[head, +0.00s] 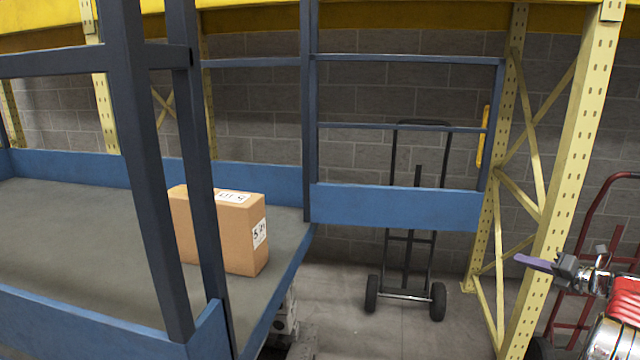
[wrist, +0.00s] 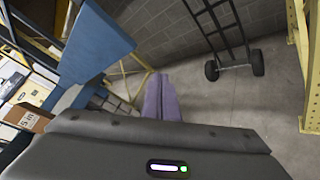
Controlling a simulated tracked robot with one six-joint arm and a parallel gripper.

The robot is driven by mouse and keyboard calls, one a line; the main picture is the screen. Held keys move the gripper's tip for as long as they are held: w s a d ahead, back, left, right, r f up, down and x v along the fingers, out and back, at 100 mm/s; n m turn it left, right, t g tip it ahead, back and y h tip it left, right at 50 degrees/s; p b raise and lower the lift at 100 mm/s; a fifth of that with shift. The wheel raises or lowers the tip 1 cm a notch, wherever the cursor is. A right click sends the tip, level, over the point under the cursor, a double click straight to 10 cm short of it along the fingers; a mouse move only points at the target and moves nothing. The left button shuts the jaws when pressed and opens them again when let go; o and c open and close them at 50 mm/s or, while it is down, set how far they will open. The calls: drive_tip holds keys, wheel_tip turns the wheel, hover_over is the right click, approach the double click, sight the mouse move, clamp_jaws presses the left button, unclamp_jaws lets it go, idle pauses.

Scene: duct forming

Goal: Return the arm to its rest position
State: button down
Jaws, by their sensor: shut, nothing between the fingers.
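My gripper (head: 533,262) is at the right of the head view, with its purple fingers together and nothing between them. The fingers (wrist: 160,98) also show in the wrist view, pressed side by side beyond the dark gripper body. My red and silver arm reaches in from the lower right of the head view. The gripper is in free air in front of a yellow rack post and touches nothing that I can see.
A blue railed platform (head: 60,300) with a cardboard box (head: 215,228) fills the left. Its blue gate (head: 395,206) stands at centre. A black hand truck (head: 408,262) stands by the wall. A yellow rack post (head: 565,170) and a red hand truck (head: 583,285) are close to my arm.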

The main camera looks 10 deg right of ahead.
drive_tip(key=s+a+f+n+g, duration=0.2)
drive_tip(key=a+n+g, duration=0.1)
drive_tip(key=a+n, duration=0.45)
drive_tip(key=s+a+f+n+g, duration=0.1)
drive_tip(key=s+a+n+g, duration=0.15)
drive_tip(key=a+n, duration=0.5)
drive_tip(key=s+a+f+n+g, duration=0.25)
drive_tip(key=a+n, duration=0.35)
drive_tip(key=a, duration=0.4)
drive_tip(key=s+a+r+n+h, duration=0.1)
drive_tip(key=s+a+r+n, duration=0.2)
drive_tip(key=s+a+n, duration=0.4)
drive_tip(key=s+a+r+n+h, duration=0.1)
drive_tip(key=s+a+r+n, duration=0.3)
drive_tip(key=a, duration=1.3)
drive_tip(key=s+a+r+n+g+h, duration=0.1)
drive_tip(key=s+a+r+n, duration=0.3)
drive_tip(key=s+a+n, duration=0.7)
drive_tip(key=shift+s+a, duration=0.55)
drive_tip(key=shift+a, duration=0.35)
